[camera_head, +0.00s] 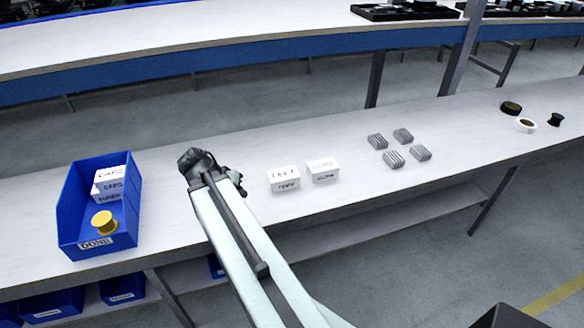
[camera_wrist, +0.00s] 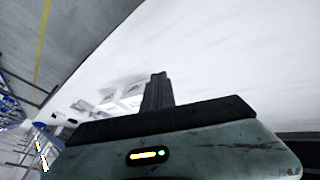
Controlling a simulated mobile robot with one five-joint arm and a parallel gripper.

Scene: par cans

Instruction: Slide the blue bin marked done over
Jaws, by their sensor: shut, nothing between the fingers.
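The blue bin (camera_head: 72,212) with a label reading DONE on its front stands at the left of the white table in the head view. It holds several white boxes (camera_head: 110,183) at its back and a yellow spool-like piece (camera_head: 103,222) near its front. My gripper (camera_head: 196,160) is to the right of the bin, apart from it, over the table. In the wrist view the gripper fingers (camera_wrist: 157,92) are together with nothing between them. The bin does not show clearly in the wrist view.
Two white labelled boxes (camera_head: 284,178) (camera_head: 324,171) stand right of my gripper. Several grey ribbed blocks (camera_head: 393,159) lie farther right. Black and white round pieces (camera_head: 526,125) are at the far right. The table (camera_head: 165,215) is bare between bin and arm.

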